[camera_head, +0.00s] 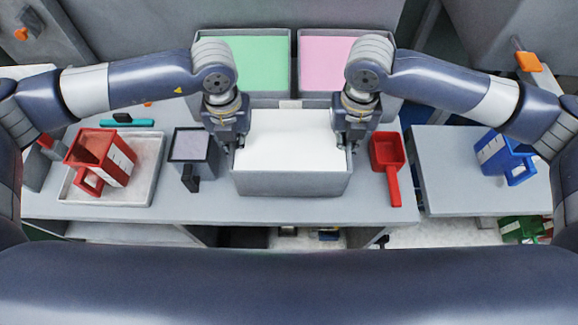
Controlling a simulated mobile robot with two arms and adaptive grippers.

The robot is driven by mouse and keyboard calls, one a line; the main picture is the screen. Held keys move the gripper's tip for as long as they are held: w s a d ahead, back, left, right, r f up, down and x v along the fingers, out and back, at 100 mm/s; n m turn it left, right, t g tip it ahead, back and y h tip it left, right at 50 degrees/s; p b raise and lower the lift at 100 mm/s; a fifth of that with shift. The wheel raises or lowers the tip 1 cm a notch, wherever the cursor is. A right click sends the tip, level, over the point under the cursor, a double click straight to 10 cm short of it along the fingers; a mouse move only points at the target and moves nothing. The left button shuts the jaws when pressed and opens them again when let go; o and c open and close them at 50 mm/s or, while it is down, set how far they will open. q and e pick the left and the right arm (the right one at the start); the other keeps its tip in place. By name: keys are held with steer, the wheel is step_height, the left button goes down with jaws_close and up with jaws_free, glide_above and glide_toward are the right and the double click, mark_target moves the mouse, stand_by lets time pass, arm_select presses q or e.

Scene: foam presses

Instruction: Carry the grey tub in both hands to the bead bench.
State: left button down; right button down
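The grey tub (292,184) stands at the middle of the grey bench, filled level with white material (290,140). My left gripper (232,147) points down at the tub's left wall, and my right gripper (347,146) points down at its right wall. The fingertips appear to lie about each wall's rim. They are small and partly hidden by the gripper bodies, so I cannot tell whether they are closed on the walls. I also cannot tell whether the tub touches the bench top. No label shows which bench is the bead bench.
Green-filled (262,62) and pink-filled (322,65) tubs stand behind. A red jug (100,157) on a tray (145,172) and a lilac-topped dark container (190,146) are left. A red scoop (389,165) lies right. A blue jug (505,156) stands on a separate right bench (450,175).

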arm_select(q)
steer(key=shift+f, duration=0.2)
arm_select(e)
steer(key=shift+d+f, duration=0.15)
steer(key=shift+f, duration=0.05)
arm_select(q)
steer(key=shift+w+a+f+b, duration=0.15)
steer(key=shift+w+f+b, duration=0.1)
steer(key=shift+b, duration=0.1)
arm_select(e)
steer(key=shift+w+f, duration=0.15)
steer(key=shift+f, duration=0.15)
arm_select(q)
steer(key=shift+s, duration=0.15)
steer(key=shift+f, duration=0.2)
arm_select(e)
steer(key=shift+f, duration=0.2)
